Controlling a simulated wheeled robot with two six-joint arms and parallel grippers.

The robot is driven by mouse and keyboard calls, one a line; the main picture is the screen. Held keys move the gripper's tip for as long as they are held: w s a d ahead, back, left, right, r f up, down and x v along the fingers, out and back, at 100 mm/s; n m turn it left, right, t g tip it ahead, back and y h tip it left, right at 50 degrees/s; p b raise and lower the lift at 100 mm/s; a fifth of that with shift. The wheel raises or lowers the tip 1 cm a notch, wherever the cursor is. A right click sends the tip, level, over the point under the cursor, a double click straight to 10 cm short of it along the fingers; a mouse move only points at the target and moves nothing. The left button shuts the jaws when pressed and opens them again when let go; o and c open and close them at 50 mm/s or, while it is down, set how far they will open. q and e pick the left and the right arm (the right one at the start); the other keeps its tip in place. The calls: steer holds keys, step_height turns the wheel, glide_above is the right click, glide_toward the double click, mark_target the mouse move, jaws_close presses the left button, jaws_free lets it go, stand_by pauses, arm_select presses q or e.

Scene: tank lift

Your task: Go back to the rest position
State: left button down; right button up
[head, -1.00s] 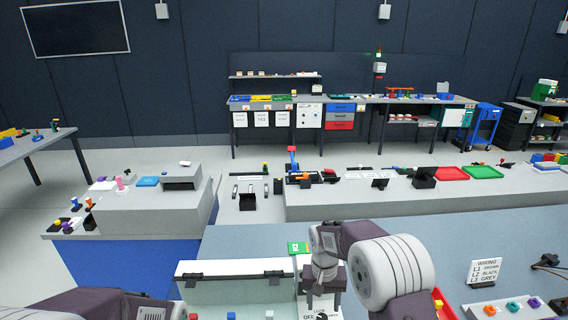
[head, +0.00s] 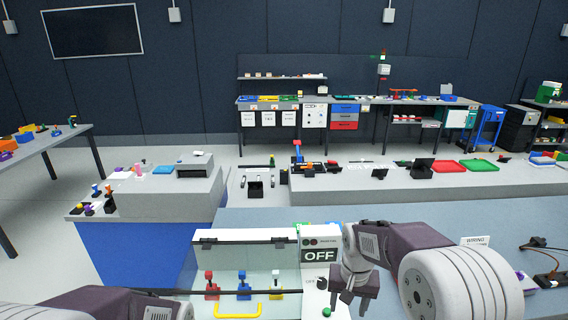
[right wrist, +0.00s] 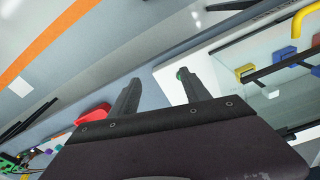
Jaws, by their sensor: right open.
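My right gripper (head: 350,294) hangs open and empty in the head view, just to the right of the control panel. Its two dark fingers also show apart with nothing between them in the right wrist view (right wrist: 159,88). My left arm (head: 95,303) crosses the bottom left corner of the head view; its gripper is out of the picture.
A panel with an OFF sign (head: 319,255) stands beside a clear-fronted box (head: 250,258) holding red, blue and yellow levers (head: 244,285). A yellow handle (head: 238,311) is on its front. A grey bench (head: 440,225) extends right, with a wiring sign (head: 475,241) partly hidden by my arm.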

steer(key=s+f+n, duration=0.1)
steer(key=s+f, duration=0.1)
steer(key=s, duration=0.5)
steer(key=s+d+f+n+b, duration=0.1)
steer(key=s+f, duration=0.2)
steer(key=s, duration=0.5)
steer(key=shift+d+f+y, duration=0.3)
steer(key=shift+f, duration=0.05)
